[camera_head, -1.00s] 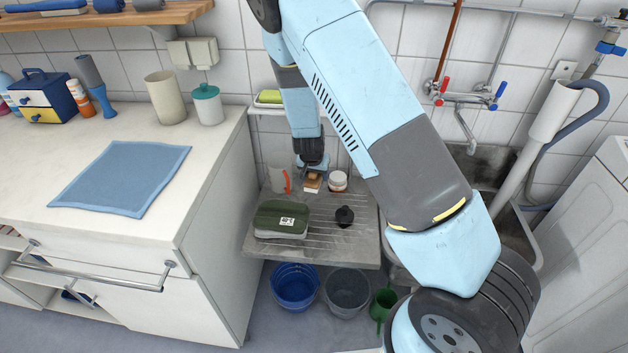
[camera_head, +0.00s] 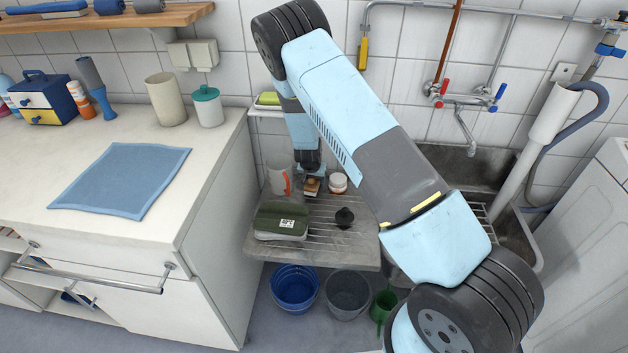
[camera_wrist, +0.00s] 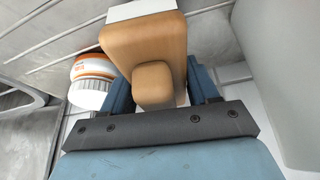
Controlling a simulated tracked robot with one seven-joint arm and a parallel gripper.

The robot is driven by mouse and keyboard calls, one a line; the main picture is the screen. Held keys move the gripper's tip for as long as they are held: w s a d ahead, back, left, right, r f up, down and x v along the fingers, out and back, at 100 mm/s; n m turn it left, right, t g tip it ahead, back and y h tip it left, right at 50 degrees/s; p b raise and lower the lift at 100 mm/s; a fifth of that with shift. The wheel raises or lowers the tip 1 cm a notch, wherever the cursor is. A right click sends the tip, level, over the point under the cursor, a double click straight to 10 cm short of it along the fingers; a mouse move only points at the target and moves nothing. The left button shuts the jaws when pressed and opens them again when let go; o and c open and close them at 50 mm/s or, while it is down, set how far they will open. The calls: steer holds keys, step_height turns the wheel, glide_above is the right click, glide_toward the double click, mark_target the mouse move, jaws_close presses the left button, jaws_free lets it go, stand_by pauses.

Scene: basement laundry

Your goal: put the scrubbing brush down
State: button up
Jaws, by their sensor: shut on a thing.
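The scrubbing brush (camera_head: 311,187) has a wooden body with a rounded knob and a pale bristle side. It shows large in the wrist view (camera_wrist: 145,45). My gripper (camera_head: 312,174) is shut on it, with blue fingers on both sides of the wood in the wrist view (camera_wrist: 160,88). The brush is over the back part of the grey ribbed draining board (camera_head: 318,242), between a mug and a jar. I cannot tell whether its bristles touch the board.
A green-lidded box (camera_head: 281,221) and a small black object (camera_head: 344,218) are nearer the front. Bare board lies between them.

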steer(key=shift+f, duration=0.25)
steer(key=shift+f, duration=0.6)
steer(key=o, duration=1.4)
steer(key=shift+r, duration=0.55)
steer(key=v, duration=1.3)
steer(key=shift+r, duration=0.35)
